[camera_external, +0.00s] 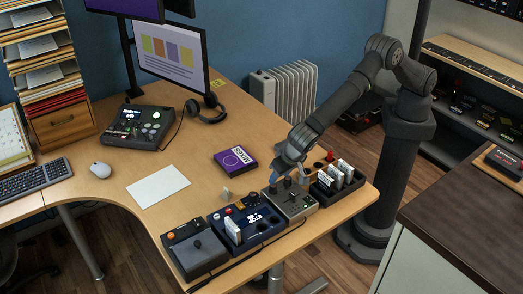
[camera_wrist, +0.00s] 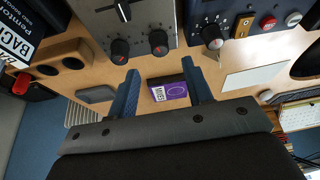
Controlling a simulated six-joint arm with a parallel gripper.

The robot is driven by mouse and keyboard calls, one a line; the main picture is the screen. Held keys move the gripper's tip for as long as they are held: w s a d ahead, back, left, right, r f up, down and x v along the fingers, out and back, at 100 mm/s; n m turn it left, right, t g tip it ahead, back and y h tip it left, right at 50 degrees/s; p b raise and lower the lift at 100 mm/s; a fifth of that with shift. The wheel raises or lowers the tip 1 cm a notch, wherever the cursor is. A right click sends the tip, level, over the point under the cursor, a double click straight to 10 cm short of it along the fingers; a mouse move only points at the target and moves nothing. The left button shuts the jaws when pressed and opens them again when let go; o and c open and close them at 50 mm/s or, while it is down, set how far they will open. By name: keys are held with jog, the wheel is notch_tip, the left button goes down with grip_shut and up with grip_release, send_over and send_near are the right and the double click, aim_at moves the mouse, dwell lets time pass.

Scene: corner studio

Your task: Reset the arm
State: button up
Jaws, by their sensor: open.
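My gripper (camera_external: 274,179) is over the front right part of the desk, pointing down above the row of devices. In the wrist view its two blue fingers (camera_wrist: 160,88) stand apart with nothing held between them. The grey device with knobs (camera_external: 297,203) lies just below and beside the fingertips; it also shows at the top of the wrist view (camera_wrist: 150,20). A purple box (camera_external: 236,159) lies flat on the desk behind the gripper; in the wrist view it appears between the fingers (camera_wrist: 168,92), but farther off. Whether a fingertip touches the grey device cannot be told.
A dark blue device (camera_external: 262,226), a black device (camera_external: 194,250) and a black tray with white boxes (camera_external: 325,190) line the front desk edge. A white sheet (camera_external: 158,186) lies left. A monitor (camera_external: 170,53) and headphones (camera_external: 206,115) stand behind. Desk around the sheet is clear.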

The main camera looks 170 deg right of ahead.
aim_at(274, 186)
jog(key=x, duration=0.6)
jog(key=shift+s+d+f, duration=0.1)
jog(key=shift+f, duration=0.3)
jog(key=shift+r+n+t+h, duration=0.2)
jog(key=shift+n+t+h, duration=0.15)
jog(key=shift+n, duration=0.75)
jog(key=n+t, duration=0.2)
jog(key=n, duration=0.3)
jog(key=shift+s, duration=0.2)
jog(key=n+t, duration=0.1)
jog(key=n, duration=0.2)
jog(key=shift+s+n+t, duration=0.1)
jog(key=shift+n+t, duration=0.15)
jog(key=shift+n, duration=0.15)
jog(key=shift+n+t, duration=0.7)
jog(key=shift+n, duration=1.1)
